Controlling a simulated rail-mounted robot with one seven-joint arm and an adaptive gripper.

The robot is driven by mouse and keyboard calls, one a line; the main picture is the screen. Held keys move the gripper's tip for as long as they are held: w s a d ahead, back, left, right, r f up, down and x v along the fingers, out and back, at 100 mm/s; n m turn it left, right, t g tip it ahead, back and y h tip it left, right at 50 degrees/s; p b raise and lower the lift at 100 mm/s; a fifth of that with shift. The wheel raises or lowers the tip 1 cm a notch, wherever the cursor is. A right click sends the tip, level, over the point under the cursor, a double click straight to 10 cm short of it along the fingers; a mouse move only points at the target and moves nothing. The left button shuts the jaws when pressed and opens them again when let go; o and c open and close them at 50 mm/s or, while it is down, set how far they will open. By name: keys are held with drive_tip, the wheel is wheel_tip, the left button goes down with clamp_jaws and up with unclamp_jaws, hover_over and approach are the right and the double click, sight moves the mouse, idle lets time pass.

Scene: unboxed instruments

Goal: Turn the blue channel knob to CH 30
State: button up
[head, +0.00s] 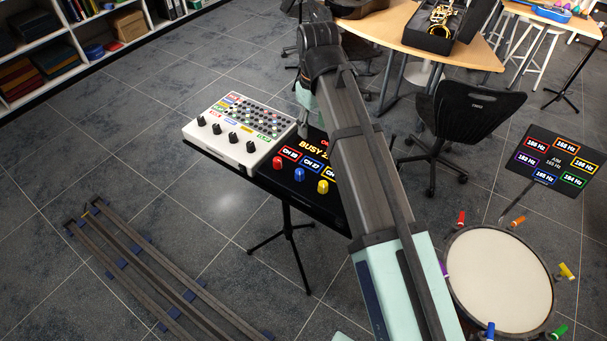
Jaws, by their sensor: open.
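The blue channel knob (299,175) stands on the front of a black panel (270,176), between a red knob (277,162) and a yellow knob (323,187). A blue-framed label (312,163) behind it starts with "CH"; its digits are too small to read surely. My gripper (304,128) is open, behind and above the panel near its back left edge, apart from the blue knob. My arm hides the right part of the panel and most of its upper display, where "BUSY" shows.
A white mixer-like console (240,131) with black knobs sits left of the panel on the same stand. A drum (500,280) with coloured pegs and a screen of Hz labels (549,160) stand to the right. Floor rails (150,270) lie at lower left. Open floor lies left of the stand.

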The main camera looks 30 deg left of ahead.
sight(300, 172)
drive_tip(key=s+f+p, duration=0.1)
drive_tip(key=f, duration=0.4)
drive_tip(key=s+a+f+p, duration=0.1)
drive_tip(key=f, duration=0.4)
drive_tip(key=s+f+p, duration=0.1)
drive_tip(key=f, duration=0.4)
drive_tip(key=shift+s+a+f, duration=0.2)
drive_tip(key=shift+s+f, duration=0.1)
drive_tip(key=shift+s, duration=0.05)
clamp_jaws()
